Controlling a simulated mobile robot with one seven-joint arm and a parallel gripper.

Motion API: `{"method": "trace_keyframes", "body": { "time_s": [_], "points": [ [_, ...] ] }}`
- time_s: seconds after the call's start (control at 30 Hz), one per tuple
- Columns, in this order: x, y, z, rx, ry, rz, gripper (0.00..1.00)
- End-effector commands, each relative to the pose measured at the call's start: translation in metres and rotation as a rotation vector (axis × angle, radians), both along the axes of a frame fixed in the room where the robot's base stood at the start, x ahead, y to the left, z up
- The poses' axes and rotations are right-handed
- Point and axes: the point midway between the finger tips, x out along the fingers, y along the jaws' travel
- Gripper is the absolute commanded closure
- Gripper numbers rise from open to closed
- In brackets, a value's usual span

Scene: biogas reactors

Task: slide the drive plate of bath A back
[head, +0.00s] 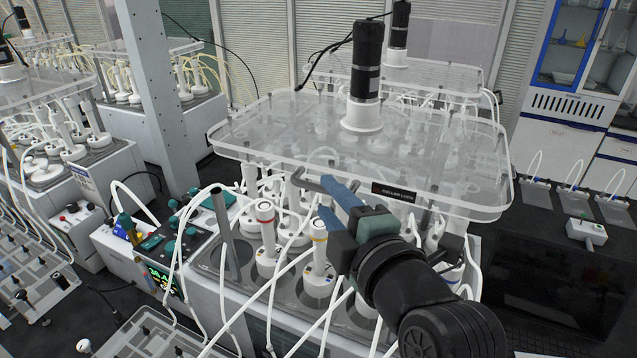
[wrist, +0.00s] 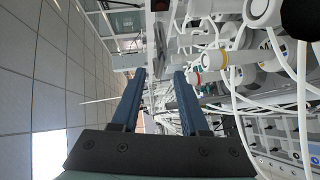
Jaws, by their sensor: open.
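The clear drive plate (head: 270,135) spans the large bath in the middle of the head view, with a black motor (head: 367,60) standing on a white base on top. A dark label (head: 393,191) sits on its front edge. A grey handle bar (head: 303,182) juts out below that edge. I cannot read a bath letter. My gripper (head: 327,198) is open, its blue fingers at the plate's front edge beside the bar. In the wrist view the fingers (wrist: 158,73) are apart with nothing clearly held between them. Whether a finger touches the bar I cannot tell.
White reactor bottles with red (head: 264,206) and yellow (head: 319,234) rings stand below the plate among many looping white tubes. A grey post (head: 225,225) rises front left. A control box (head: 165,245) is at the left. A metal column (head: 158,90) stands behind.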

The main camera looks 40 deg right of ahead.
Motion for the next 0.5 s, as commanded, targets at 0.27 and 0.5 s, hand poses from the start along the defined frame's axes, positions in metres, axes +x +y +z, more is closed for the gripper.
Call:
{"method": "trace_keyframes", "body": {
  "time_s": [0.27,0.5],
  "points": [
    [0.036,-0.014,-0.004,-0.001,0.000,0.001,0.55],
    [0.045,-0.018,-0.007,-0.002,-0.001,0.000,0.55]
  ]
}}
